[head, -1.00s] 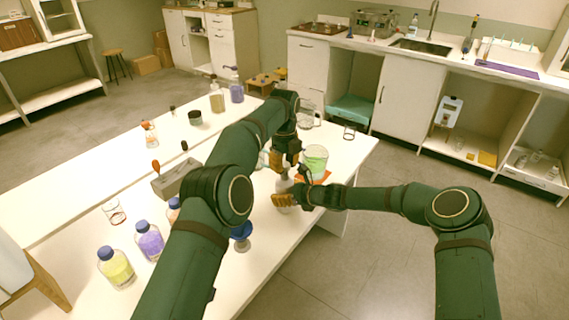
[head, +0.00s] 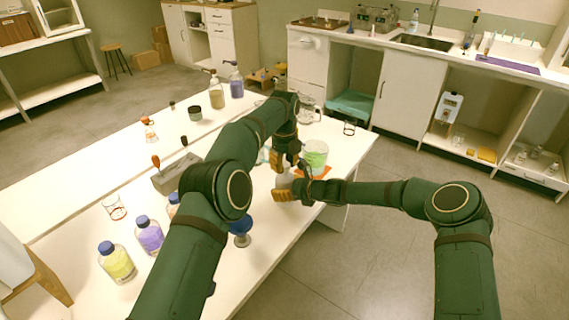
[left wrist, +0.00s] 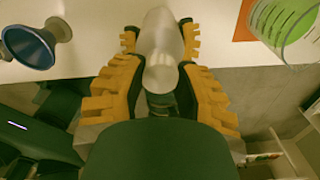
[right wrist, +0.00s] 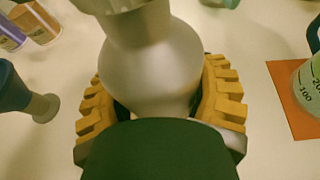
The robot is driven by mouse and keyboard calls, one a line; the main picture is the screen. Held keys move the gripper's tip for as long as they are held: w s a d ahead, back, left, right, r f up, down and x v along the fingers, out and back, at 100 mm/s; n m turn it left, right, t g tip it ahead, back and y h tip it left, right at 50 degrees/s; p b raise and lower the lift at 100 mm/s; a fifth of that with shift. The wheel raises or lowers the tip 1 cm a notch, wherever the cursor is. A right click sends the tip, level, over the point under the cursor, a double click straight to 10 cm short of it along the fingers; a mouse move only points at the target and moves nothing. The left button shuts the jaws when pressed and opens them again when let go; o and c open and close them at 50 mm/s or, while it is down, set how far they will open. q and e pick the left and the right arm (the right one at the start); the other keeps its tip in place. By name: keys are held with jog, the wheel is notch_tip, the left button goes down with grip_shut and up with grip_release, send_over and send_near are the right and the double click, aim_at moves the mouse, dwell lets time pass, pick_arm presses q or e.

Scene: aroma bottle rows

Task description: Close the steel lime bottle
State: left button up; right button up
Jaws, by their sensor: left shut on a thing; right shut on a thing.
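The steel bottle (right wrist: 150,70) is silver with a rounded body and a narrower neck. In the right wrist view its body is between the yellow fingers of my right gripper (right wrist: 160,105), which is shut on it. In the left wrist view my left gripper (left wrist: 160,65) is shut around a smooth silver piece (left wrist: 162,45), probably the bottle's cap or top. In the head view my left gripper (head: 287,163) is just above my right gripper (head: 284,194), with the pale bottle (head: 284,181) partly hidden between them. I cannot tell whether the cap is seated.
A beaker of green liquid (head: 316,155) stands on an orange mat (head: 318,174) close to the right of the grippers. A blue funnel-like piece on a stand (head: 241,230) is left of them. Yellow (head: 117,262) and purple (head: 149,236) bottles stand near the table's left front.

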pick_arm(q)
jog(key=shift+f, duration=0.5)
pick_arm(e)
grip_shut()
pick_arm(q)
jog(key=m, duration=0.3)
jog(key=o, duration=0.7)
jog(key=shift+r, duration=2.25)
